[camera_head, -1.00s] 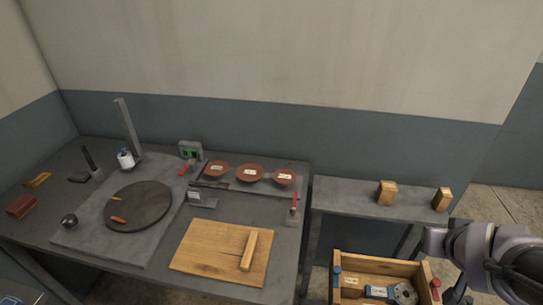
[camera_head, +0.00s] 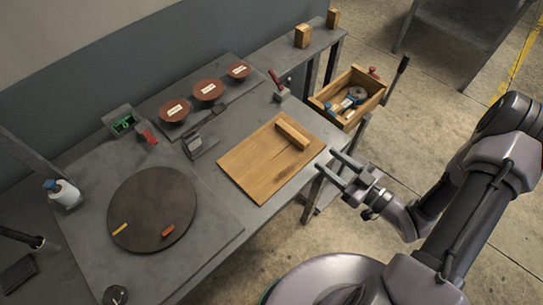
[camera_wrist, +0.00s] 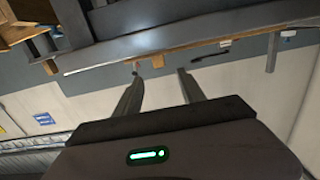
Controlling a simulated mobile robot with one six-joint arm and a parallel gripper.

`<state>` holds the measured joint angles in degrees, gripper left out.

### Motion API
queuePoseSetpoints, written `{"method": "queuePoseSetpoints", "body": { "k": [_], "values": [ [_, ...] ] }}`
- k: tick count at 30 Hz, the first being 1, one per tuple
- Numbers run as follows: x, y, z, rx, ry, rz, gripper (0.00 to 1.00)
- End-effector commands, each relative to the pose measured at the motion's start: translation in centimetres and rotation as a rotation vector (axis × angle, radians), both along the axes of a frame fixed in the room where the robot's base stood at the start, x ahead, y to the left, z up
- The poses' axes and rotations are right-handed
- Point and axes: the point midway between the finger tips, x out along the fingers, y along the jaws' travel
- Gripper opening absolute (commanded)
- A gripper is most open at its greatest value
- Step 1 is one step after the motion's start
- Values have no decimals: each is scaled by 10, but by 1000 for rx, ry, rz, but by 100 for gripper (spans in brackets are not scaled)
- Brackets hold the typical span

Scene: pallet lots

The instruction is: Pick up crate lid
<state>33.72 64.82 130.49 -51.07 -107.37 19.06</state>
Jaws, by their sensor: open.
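The crate lid (camera_head: 258,163) is a flat wooden board with a raised bar handle (camera_head: 292,131). It lies flat at the right front of the grey workbench, close to the bench edge. My gripper (camera_head: 328,165) is open and empty, just to the right of the lid and apart from it in the head view. Its two fingers also show in the wrist view (camera_wrist: 160,74), with nothing between them. The wrist view looks along a bench edge, and I cannot clearly make out the lid there.
An open wooden crate (camera_head: 322,104) with tools in it stands beyond the bench. A round dark turntable (camera_head: 180,206) holds two small pieces. Red-brown dishes (camera_head: 207,91) sit behind. A red-handled clamp (camera_head: 279,88) stands near the lid. Open floor lies to the right.

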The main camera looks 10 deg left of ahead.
Motion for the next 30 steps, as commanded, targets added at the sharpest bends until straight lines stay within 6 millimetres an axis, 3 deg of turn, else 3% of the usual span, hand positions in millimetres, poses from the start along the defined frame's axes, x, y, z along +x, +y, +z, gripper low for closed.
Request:
{"method": "queuePoseSetpoints", "body": {
  "k": [6,14,21,29,30],
  "values": [
    [36,48,-7,-3,-2,6,47],
    [58,75,-6,-3,-1,1,47],
    [83,111,-9,-3,-1,2,47],
    [88,115,-6,-3,1,-2,47],
    [88,115,-6,-4,0,-2,41]
  ]
}}
